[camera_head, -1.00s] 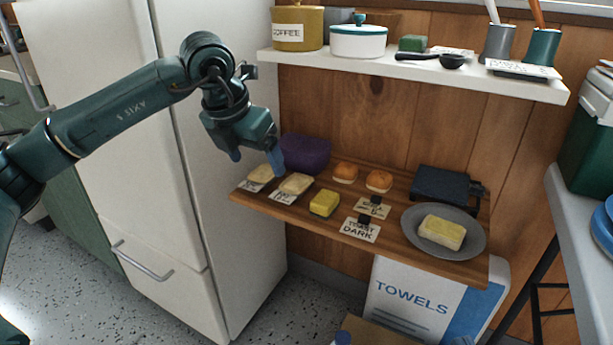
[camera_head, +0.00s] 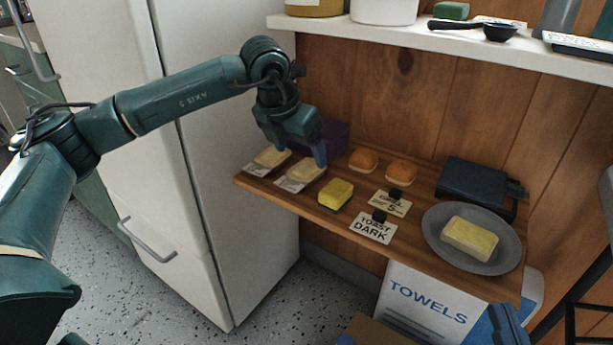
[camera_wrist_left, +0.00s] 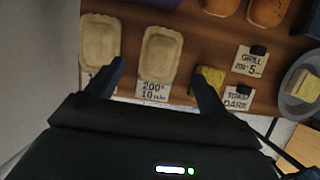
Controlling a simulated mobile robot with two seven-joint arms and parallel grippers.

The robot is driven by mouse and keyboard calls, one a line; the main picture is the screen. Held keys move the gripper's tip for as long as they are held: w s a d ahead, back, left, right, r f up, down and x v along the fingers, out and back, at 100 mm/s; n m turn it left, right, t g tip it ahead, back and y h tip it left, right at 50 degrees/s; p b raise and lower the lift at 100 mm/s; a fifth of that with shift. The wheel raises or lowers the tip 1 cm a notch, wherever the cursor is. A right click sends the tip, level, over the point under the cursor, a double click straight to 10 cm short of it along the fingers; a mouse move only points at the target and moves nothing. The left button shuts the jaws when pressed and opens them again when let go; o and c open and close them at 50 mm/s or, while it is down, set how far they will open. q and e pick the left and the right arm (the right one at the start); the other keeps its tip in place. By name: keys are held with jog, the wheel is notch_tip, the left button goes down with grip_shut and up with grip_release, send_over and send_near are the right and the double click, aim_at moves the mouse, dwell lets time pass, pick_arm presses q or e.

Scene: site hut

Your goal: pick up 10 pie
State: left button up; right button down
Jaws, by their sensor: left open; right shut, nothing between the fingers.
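Two pale oblong pies lie on the wooden shelf. The right one (camera_head: 306,172) has a card in front of it; in the wrist view this pie (camera_wrist_left: 160,52) is above a card reading "200 10" (camera_wrist_left: 153,92). The left pie (camera_head: 270,158) also shows in the wrist view (camera_wrist_left: 100,42), its card partly hidden by a finger. My left gripper (camera_head: 296,154) is open and empty above the pies. In the wrist view its fingers (camera_wrist_left: 158,74) stand either side of the right pie's near end, apart from it. A dark blue part of my right gripper (camera_head: 507,326) shows low on the right, shut and away from the pies.
A yellow sponge-like block (camera_head: 335,194) lies right of the pies. Two orange-brown buns (camera_head: 401,171), a purple container (camera_head: 334,139) behind, a black appliance (camera_head: 470,183) and a grey plate (camera_head: 443,251) with a yellow block share the shelf. The white fridge (camera_head: 215,230) stands close left.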

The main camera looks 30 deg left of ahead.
aim_at(306, 166)
pick_arm(q)
jog(key=b+x, duration=0.1)
jog(key=x, duration=0.4)
jog(key=shift+s+b, duration=0.1)
jog(key=shift+b, duration=0.3)
jog(key=shift+f, duration=0.15)
pick_arm(e)
jog(key=shift+w+d+r+n+t+y, duration=0.15)
jog(key=shift+r+n+t+y, duration=0.15)
jog(key=shift+r+n+y, duration=0.3)
jog(key=shift+w+r+n+t+y, duration=0.1)
jog(key=shift+r+n+t+y, duration=0.2)
jog(key=shift+r+n+y, duration=0.25)
jog(key=shift+r, duration=0.1)
pick_arm(q)
jog(key=c, duration=1.1)
